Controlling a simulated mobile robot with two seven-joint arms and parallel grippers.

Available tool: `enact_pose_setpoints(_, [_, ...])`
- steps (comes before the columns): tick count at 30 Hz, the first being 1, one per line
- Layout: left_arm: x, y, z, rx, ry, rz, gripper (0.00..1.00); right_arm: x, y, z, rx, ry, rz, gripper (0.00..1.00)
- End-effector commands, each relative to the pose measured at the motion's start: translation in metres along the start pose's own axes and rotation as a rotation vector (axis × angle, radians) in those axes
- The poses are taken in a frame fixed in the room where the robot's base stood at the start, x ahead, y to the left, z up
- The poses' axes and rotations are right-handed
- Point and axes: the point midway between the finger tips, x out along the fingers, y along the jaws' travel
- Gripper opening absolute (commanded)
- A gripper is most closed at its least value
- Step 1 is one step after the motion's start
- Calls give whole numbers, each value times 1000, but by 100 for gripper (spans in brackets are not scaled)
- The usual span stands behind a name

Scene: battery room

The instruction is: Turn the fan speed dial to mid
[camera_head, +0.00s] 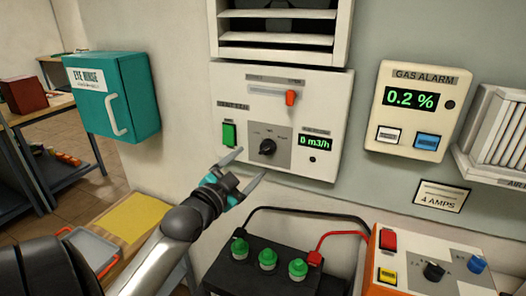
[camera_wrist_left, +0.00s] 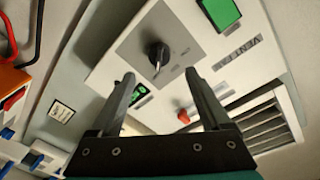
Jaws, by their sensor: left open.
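The fan speed dial (camera_head: 268,147) is a black knob on a grey square plate, low on the white ventilation panel (camera_head: 330,90). It also shows in the left wrist view (camera_wrist_left: 158,54), ahead of the fingertips. A green display beside it reads 0 m3/h (camera_head: 315,143). My left gripper (camera_head: 252,168) is open and empty, just below the dial and apart from it. In the left wrist view its two fingers (camera_wrist_left: 164,80) point at the panel, with the dial beyond the gap between them. My right gripper is not in view.
A green switch (camera_head: 229,134) is left of the dial, and an orange slider handle (camera_head: 291,97) is above it. Below stand a black battery with green caps (camera_head: 267,258) and an orange charger (camera_head: 430,262) with cables. A gas alarm (camera_head: 415,108) hangs at right, a teal eye rinse cabinet (camera_head: 133,95) at left.

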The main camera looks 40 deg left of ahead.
Motion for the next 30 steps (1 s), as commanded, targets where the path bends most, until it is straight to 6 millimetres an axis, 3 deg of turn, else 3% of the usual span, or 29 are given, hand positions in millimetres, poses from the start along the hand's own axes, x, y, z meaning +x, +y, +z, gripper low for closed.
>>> enact_pose_setpoints(15, [68,0,0,-1,0,0,80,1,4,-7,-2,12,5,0])
enact_pose_setpoints(30, [79,0,0,0,0,1,80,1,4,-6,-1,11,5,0])
